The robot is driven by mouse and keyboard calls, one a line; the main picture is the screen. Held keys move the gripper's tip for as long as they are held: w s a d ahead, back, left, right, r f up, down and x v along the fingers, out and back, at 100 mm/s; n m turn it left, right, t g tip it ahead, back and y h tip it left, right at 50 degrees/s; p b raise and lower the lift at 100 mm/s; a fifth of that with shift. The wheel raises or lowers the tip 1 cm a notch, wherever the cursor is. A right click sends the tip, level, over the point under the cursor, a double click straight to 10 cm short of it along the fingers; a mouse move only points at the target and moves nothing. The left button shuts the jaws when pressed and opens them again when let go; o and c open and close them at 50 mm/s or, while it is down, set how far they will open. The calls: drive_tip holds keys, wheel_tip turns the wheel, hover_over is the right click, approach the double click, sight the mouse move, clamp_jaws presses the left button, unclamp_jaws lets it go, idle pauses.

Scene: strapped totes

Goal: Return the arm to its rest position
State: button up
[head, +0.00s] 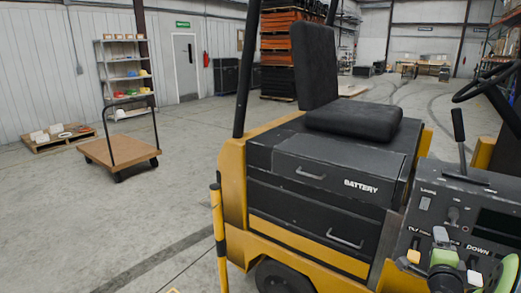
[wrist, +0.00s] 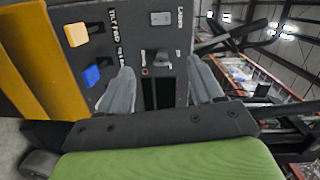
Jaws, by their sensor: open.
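My gripper (wrist: 163,88) shows in the wrist view with its two grey fingers apart and nothing between them. It is in front of the forklift's dark control panel (wrist: 135,42), whose dark rectangular recess shows between the fingers. In the head view my gripper and part of my arm, green and dark, are at the lower right, over the panel (head: 425,215). An orange-yellow knob (wrist: 77,34) and a blue knob (wrist: 92,75) stand left of the fingers in the wrist view. Whether a finger touches the panel cannot be told.
The yellow and black forklift has a black seat (head: 350,120), a battery box (head: 335,170), a steering wheel (head: 485,82) and a black lever (head: 458,128) near my arm. A flat cart (head: 120,153) and a shelf (head: 124,75) stand at left. The floor between is clear.

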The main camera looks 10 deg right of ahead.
drive_tip(key=w+a+r+n+y, duration=0.2)
drive_tip(key=w+a+n+y, duration=0.15)
drive_tip(key=a, duration=0.35)
drive_tip(key=w+a+r+n+y, duration=0.25)
drive_tip(key=a+n, duration=0.25)
drive_tip(key=a, duration=0.3)
drive_tip(key=s+a+r+n+g+y+p, duration=0.1)
drive_tip(key=s+a+n+y, duration=0.2)
drive_tip(key=a, duration=0.4)
drive_tip(key=s+a+r+n+g+p, duration=0.1)
drive_tip(key=s+a+n, duration=0.1)
drive_tip(key=a+n, duration=0.35)
drive_tip(key=s+a+n+g, duration=0.2)
drive_tip(key=s+a, duration=0.2)
drive_tip(key=s, duration=0.3)
drive_tip(key=s+a+n+g+y, duration=0.1)
drive_tip(key=s+a+n+g, duration=0.1)
drive_tip(key=s, duration=0.5)
drive_tip(key=s+a+f+n+g+y, duration=0.1)
drive_tip(key=s+a+n+g, duration=0.1)
drive_tip(key=s+a, duration=0.3)
drive_tip(key=s+n, duration=0.1)
drive_tip(key=s, duration=0.1)
drive_tip(key=shift+s+a+p, duration=0.3)
drive_tip(key=shift+s+a, duration=0.05)
drive_tip(key=shift+s, duration=0.05)
drive_tip(key=shift+f, duration=0.1)
